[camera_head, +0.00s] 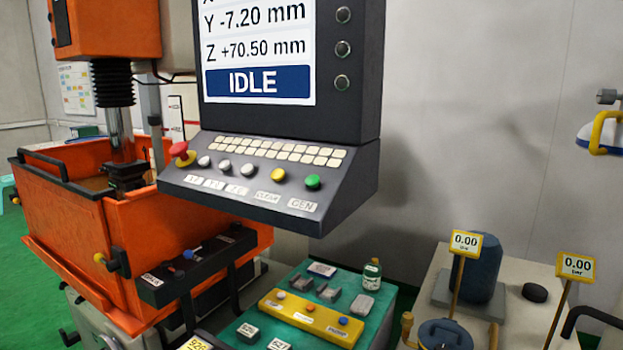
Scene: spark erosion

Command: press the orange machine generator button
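The orange machine (150,235) stands on the left, with an open orange tank and a vertical ram. Its dark control console (345,180) hangs in the middle. A green button (312,182) sits at the right end of the button row, above a label reading GEN (302,205). To its left are a yellow button (278,174) above a CLEAR label, then grey-white buttons (247,170). A red knob (180,150) is at the left end. The screen (258,50) reads Y -7.20 mm, Z +70.50 mm and IDLE. Neither gripper is in view.
Below the console, a green-topped bench (385,320) holds a yellow tray (300,315), a small bottle (371,275) and metal blocks. A pale cabinet (425,290) at the right carries two 0.00 gauges (466,242). The space directly before the console's buttons is clear.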

